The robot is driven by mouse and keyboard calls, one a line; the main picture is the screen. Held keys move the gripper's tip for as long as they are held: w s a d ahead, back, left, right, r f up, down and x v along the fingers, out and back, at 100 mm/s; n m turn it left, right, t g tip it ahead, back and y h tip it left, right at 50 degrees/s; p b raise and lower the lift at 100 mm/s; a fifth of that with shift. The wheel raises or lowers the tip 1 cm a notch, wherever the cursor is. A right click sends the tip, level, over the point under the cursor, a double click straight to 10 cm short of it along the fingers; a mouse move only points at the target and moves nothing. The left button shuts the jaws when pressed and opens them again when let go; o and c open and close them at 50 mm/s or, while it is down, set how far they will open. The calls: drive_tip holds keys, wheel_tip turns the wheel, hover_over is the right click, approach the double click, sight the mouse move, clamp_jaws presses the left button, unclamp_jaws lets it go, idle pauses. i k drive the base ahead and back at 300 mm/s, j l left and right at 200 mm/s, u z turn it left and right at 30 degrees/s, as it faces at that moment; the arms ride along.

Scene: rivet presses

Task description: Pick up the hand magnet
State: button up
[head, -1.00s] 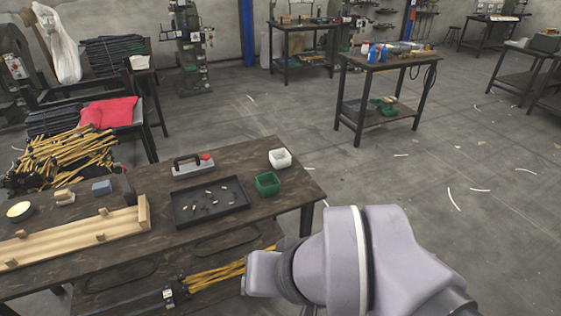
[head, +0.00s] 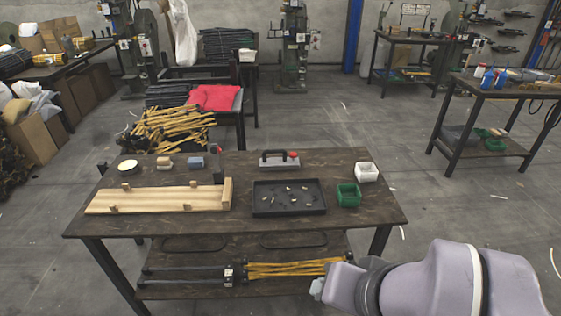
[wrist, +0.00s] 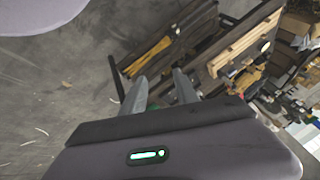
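In the head view my arm is at the lower right, in front of the table and well away from the magnet. I cannot make out the magnet in the wrist view.
A black tray (head: 262,209) with several small pieces lies in front of the magnet. A wooden fixture (head: 150,200) lies at the left. The lower shelf holds yellow-and-black rods (head: 290,269).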

sight(265, 164)
drive_tip(key=i+j, duration=1.35)
drive_tip(key=i+l+z, duration=0.05)
